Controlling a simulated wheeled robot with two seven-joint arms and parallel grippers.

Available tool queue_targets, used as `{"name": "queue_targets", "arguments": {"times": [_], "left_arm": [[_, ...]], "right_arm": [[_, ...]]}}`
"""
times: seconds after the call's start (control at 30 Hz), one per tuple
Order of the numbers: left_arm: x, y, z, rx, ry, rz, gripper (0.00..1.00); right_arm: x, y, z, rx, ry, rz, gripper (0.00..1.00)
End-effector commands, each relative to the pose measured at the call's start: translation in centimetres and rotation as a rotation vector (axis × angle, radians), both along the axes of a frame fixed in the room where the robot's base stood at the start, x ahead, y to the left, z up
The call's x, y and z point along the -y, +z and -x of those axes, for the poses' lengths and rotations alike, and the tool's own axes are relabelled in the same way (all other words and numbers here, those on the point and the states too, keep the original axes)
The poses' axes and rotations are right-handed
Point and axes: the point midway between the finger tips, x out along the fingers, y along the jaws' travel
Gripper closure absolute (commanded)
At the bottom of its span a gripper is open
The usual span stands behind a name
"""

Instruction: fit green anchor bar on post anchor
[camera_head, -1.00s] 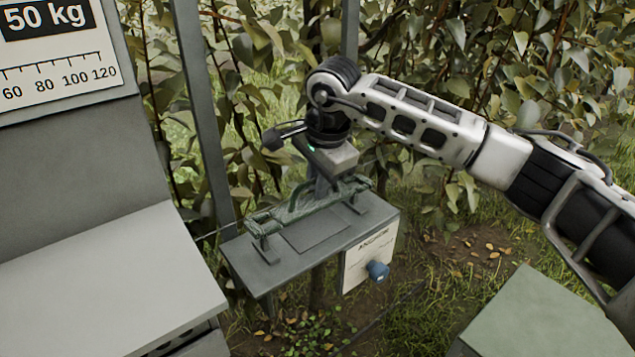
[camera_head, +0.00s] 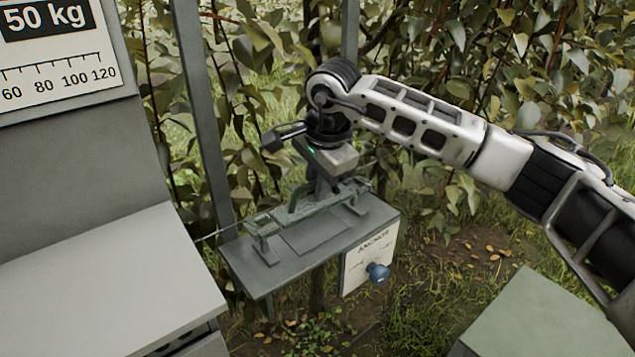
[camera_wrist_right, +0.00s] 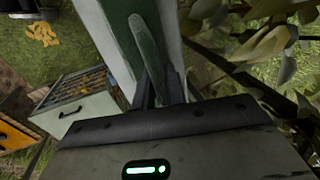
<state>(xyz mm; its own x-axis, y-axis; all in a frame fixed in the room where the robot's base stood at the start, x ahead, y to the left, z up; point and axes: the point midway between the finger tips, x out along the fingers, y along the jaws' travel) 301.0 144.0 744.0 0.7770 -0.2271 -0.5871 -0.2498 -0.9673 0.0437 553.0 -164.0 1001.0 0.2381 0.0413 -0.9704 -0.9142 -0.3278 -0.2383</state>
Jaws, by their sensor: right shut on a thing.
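The green anchor bar (camera_head: 298,210) lies lengthwise over the two upright brackets of the post anchor (camera_head: 320,236), a grey shelf with a front plate marked ANCHOR. Its ends are at or very close to the bracket tops; I cannot tell whether it is fully seated. My right gripper (camera_head: 324,190) points down from above and is shut on the bar near its middle. In the right wrist view, the green bar (camera_wrist_right: 146,40) runs upward from between the dark fingers (camera_wrist_right: 160,92). My left gripper is not in view.
A grey scale cabinet (camera_head: 90,260) stands at the left, and a pale green box top (camera_head: 540,315) at the lower right. Leafy branches (camera_head: 450,60) crowd behind the anchor.

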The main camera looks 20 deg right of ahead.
Motion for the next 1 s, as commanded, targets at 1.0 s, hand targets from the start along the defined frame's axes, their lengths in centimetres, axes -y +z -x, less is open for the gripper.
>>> {"name": "queue_targets", "arguments": {"times": [1.0], "left_arm": [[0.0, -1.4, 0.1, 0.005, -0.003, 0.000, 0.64]], "right_arm": [[0.0, -2.4, 0.0, 0.000, 0.000, 0.000, 1.00]]}}
